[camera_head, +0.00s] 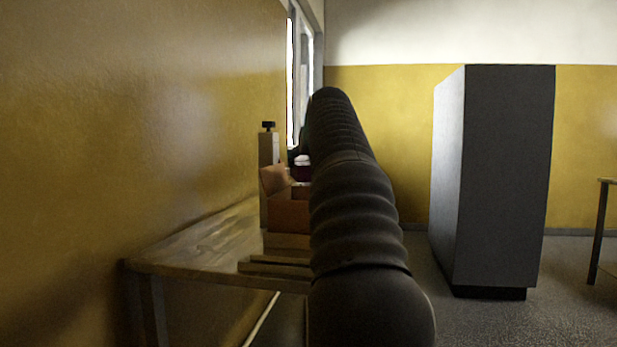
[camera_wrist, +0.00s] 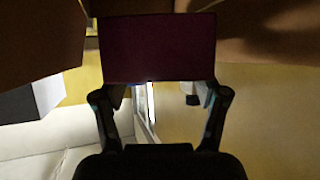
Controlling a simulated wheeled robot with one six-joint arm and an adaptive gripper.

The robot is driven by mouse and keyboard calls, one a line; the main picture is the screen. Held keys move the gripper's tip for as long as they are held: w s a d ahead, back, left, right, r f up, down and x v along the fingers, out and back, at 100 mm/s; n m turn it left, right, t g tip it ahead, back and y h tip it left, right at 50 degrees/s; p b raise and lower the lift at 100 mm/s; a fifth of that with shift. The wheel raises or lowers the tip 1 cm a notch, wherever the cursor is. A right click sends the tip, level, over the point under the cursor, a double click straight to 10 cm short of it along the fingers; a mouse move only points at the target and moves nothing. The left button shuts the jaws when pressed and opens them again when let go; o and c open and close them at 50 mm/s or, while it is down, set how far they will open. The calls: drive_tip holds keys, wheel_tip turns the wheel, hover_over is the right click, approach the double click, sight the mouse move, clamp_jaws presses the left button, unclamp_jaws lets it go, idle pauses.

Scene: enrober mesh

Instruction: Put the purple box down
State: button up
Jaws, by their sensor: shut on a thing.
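The purple box (camera_wrist: 158,48) fills the upper middle of the wrist view as a dark maroon-purple face. My gripper (camera_wrist: 161,90) is shut on it, one finger at each side; the fingertips are partly hidden by the box. In the head view, a small part of the purple box (camera_head: 302,173) shows to the left of my black arm, with a pale patch above it. It is near an open brown carton (camera_head: 289,214) on the wooden table (camera_head: 185,256). My arm hides most of the gripper there, and I cannot tell whether the box touches the carton.
A wooden post (camera_head: 268,178) with a dark knob stands by the carton. Wooden slats (camera_head: 275,268) lie at the table's front. The yellow wall (camera_head: 140,120) runs close along the left. A tall dark cabinet (camera_head: 500,175) stands right, with open floor before it. The table's near left is bare.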

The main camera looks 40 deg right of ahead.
sight(309, 180)
drive_tip(key=shift+f, duration=1.85)
drive_tip(key=shift+f, duration=0.1)
drive_tip(key=shift+f+b, duration=0.35)
drive_tip(key=shift+f, duration=0.2)
drive_tip(key=o, duration=1)
drive_tip(key=shift+o, duration=0.2)
drive_tip(key=shift+r, duration=0.1)
